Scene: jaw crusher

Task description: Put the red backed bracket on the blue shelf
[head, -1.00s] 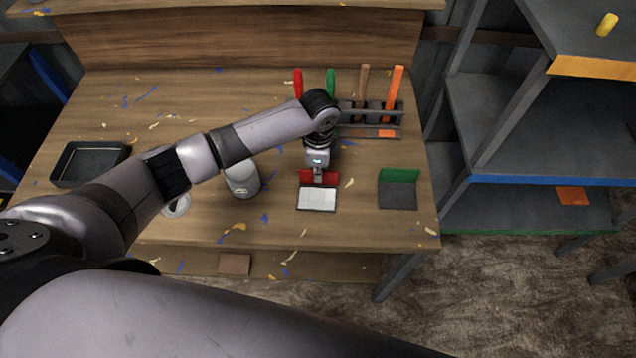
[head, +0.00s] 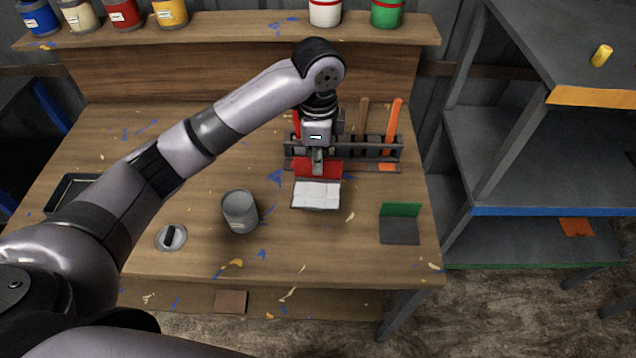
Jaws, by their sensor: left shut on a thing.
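The red backed bracket (head: 317,194) has a red upright back and a pale flat base. My left gripper (head: 317,170) is shut on its red back, and the bracket appears held above the wooden workbench (head: 330,245). The blue shelf (head: 540,211) is the blue-edged level of the grey rack on the right, well apart from the gripper. An orange-red flat piece (head: 576,227) shows just below its blue edge. My right gripper is not in view.
A green backed bracket (head: 400,224) stands on the bench to the right. A tool rack (head: 372,155) with upright handles is behind my gripper. A grey can (head: 240,211), a lid (head: 171,237) and a black tray (head: 65,192) are to the left. A yellow cylinder (head: 602,54) lies on the upper shelf.

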